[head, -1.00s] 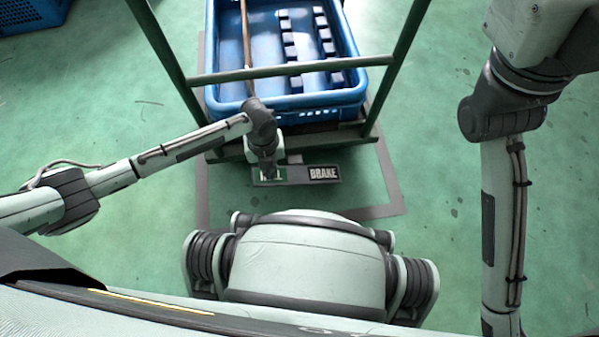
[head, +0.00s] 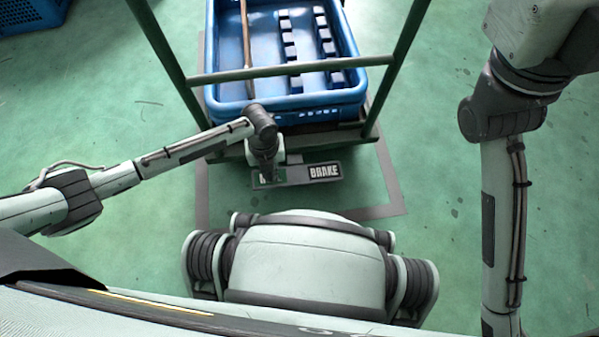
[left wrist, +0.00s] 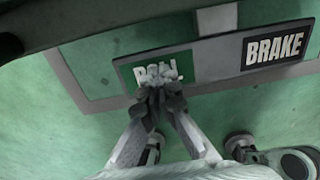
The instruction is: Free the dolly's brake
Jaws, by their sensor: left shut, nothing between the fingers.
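The dolly (head: 275,73) stands ahead with a dark green frame and handle bars. Its brake pedal bar (head: 295,175) is grey, low at the near end, with a black BRAKE label (head: 326,171) on the right and a green end on the left. The left wrist view shows the BRAKE label (left wrist: 276,47) and the green end (left wrist: 182,66), its white lettering partly hidden by my fingers. My left gripper (head: 264,178) is shut and empty, pointing down, its fingertips (left wrist: 157,92) at the green end. Whether they touch it is unclear. My right gripper is out of view.
A blue crate (head: 215,98) holding a brown stick (head: 247,48) and dark blue blocks sits on the dolly. A grey floor outline (head: 385,170) surrounds the dolly. Another blue crate (head: 30,17) stands far left. Green floor is clear at right.

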